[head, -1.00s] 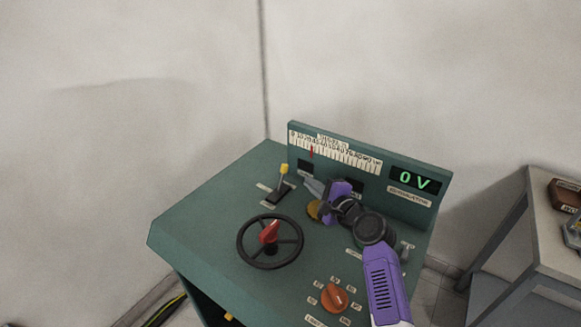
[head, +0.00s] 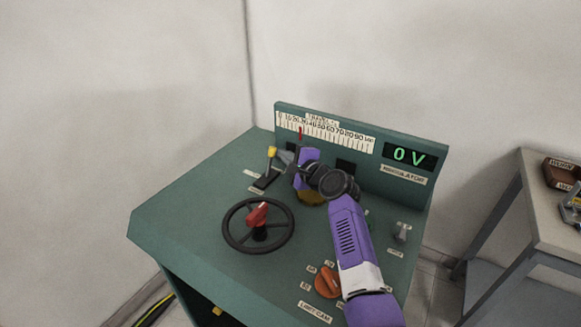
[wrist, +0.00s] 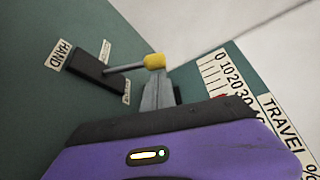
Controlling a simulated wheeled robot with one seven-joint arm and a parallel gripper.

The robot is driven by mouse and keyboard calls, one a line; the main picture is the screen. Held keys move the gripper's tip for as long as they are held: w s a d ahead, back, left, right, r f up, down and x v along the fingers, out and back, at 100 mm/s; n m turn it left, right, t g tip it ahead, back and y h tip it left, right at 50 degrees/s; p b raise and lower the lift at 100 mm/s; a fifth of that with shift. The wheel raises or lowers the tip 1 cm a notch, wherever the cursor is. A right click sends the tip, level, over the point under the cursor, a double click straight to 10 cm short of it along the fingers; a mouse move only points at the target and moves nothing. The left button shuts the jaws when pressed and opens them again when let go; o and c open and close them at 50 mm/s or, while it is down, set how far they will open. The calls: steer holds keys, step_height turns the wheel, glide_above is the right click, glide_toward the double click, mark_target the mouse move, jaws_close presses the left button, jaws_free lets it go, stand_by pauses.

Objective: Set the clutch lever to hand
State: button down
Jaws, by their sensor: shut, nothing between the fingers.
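The clutch lever has a yellow knob (head: 272,150) on a thin grey shaft, rising from a dark slotted base (head: 266,180) at the console's back left. In the wrist view, the knob (wrist: 154,61) lies to the right of the slot, on the side away from the HAND label (wrist: 62,53). My gripper (head: 285,157) is shut and empty, just right of the knob in the head view. In the wrist view, its grey fingertips (wrist: 158,90) are right below the knob; I cannot tell whether they touch it.
The green console (head: 190,210) carries a black handwheel (head: 237,243) with a red grip, an orange selector knob (head: 328,282) and a raised back panel with a travel scale (head: 325,133) and a 0 V display (head: 409,156). A grey table (head: 545,195) stands at right.

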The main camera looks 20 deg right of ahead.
mark_target(273, 153)
steer(key=shift+w+a, duration=0.1)
steer(key=shift+w, duration=0.35)
steer(key=shift+s+a+r+p, duration=0.2)
steer(key=shift+s+a+p, duration=0.05)
steer(key=shift+a+p, duration=0.1)
stand_by(0.4)
steer(key=shift+s+a+r+p, duration=0.15)
steer(key=shift+a+p, duration=0.1)
steer(key=shift+p, duration=0.05)
steer(key=shift+s+a, duration=0.3)
steer(key=shift+s+a+r+n+t, duration=0.1)
steer(key=shift+s+a+n+t, duration=0.25)
steer(key=shift+n, duration=0.25)
steer(key=shift+s+a+r, duration=0.25)
steer(key=shift+a, duration=0.15)
steer(key=shift+s+a+p, duration=0.3)
steer(key=shift+a+p, duration=0.05)
steer(key=shift+p, duration=0.05)
steer(key=shift+s+f, duration=0.15)
